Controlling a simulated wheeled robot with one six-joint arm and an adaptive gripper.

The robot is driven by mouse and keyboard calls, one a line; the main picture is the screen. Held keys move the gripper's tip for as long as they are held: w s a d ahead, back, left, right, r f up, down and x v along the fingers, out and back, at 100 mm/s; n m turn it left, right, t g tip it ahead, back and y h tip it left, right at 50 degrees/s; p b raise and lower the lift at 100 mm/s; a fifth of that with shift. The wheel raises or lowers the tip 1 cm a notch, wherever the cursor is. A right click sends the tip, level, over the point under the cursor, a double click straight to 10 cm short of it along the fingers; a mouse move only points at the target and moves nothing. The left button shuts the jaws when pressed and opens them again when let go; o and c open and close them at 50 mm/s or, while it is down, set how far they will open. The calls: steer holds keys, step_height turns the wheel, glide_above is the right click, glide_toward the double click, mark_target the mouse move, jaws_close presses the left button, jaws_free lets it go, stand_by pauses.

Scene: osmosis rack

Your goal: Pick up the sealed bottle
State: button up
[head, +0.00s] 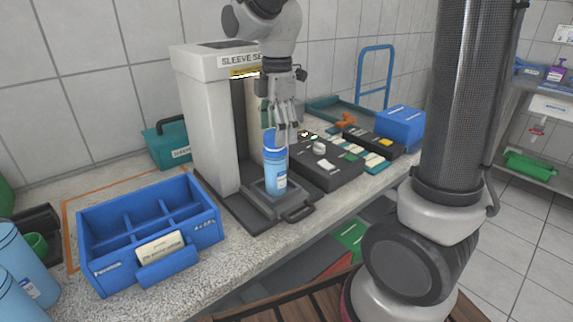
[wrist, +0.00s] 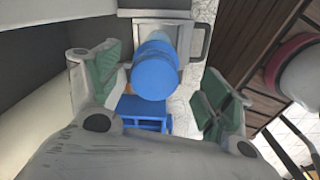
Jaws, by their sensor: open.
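The sealed bottle (head: 275,172), blue with a darker blue cap and a pale label, stands upright on the dark platform (head: 252,207) of the sleeve machine (head: 207,110). My gripper (head: 284,132) hangs pointing down at the bottle's upper part in the head view, its fingers close to the cap. In the wrist view, the blue bottle (wrist: 155,72) shows cap-first between the two spread green-padded fingers, and my gripper (wrist: 168,85) is open, with gaps on both sides. The bottle's far side is hidden.
A blue divided crate (head: 205,218) with a label card stands at the left front. A dark control box (head: 318,165) with buttons sits right of the platform. A blue box (head: 400,128) is behind it. Light blue containers (head: 20,268) stand at the left edge.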

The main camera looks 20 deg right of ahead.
mark_target(275, 158)
steer(key=shift+w+a+f+n, duration=0.2)
steer(key=shift+f+n, duration=0.1)
steer(key=shift+f, duration=0.15)
steer(key=f, duration=0.7)
steer(key=shift+a+f, duration=0.2)
steer(key=c, duration=1.4)
